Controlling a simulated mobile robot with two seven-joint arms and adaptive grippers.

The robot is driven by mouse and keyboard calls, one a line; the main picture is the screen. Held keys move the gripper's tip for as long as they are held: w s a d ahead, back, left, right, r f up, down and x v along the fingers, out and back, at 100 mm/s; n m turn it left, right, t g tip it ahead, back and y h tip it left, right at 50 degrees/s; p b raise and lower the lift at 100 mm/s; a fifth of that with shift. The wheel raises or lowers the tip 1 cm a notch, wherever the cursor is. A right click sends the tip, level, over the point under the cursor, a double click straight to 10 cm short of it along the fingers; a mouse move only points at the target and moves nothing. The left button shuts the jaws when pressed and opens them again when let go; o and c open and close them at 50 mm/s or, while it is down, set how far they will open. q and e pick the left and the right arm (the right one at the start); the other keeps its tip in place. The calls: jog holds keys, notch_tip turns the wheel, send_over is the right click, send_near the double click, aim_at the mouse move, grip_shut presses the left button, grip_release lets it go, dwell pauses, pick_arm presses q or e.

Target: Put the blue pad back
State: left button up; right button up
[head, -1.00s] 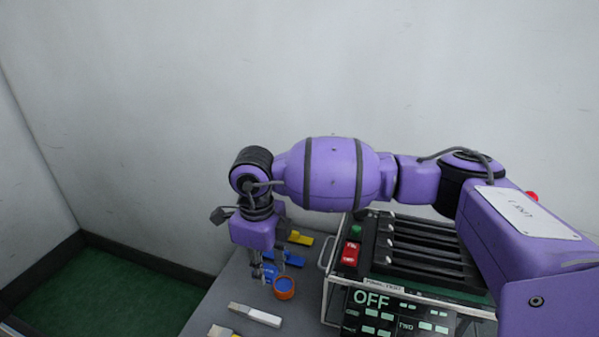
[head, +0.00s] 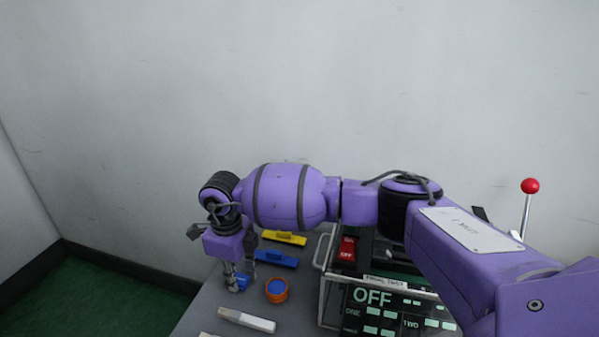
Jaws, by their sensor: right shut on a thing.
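My right gripper (head: 235,284) points down low over the grey table, left of the orange ring. It is shut on a small blue piece (head: 245,283), which looks like the blue pad and is partly hidden by the fingers. The round orange holder (head: 276,297) stands just to the right and shows a blue inside (head: 275,287). A blue bar (head: 275,258) with a yellow part lies behind it. My left gripper is not in view.
A yellow bar (head: 285,238) lies farther back and a pale-tipped tool (head: 246,320) in front on the table (head: 205,312). A machine panel reading OFF (head: 372,296), a red switch (head: 348,249) and a red-knobbed lever (head: 530,186) are to the right.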

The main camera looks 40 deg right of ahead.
jog(key=shift+r, duration=0.1)
jog(key=shift+f, duration=0.2)
jog(key=o, duration=1.1)
jog(key=shift+r, duration=0.1)
notch_tip(320, 180, up, 12)
jog(key=p, duration=0.3)
jog(key=shift+r, duration=0.15)
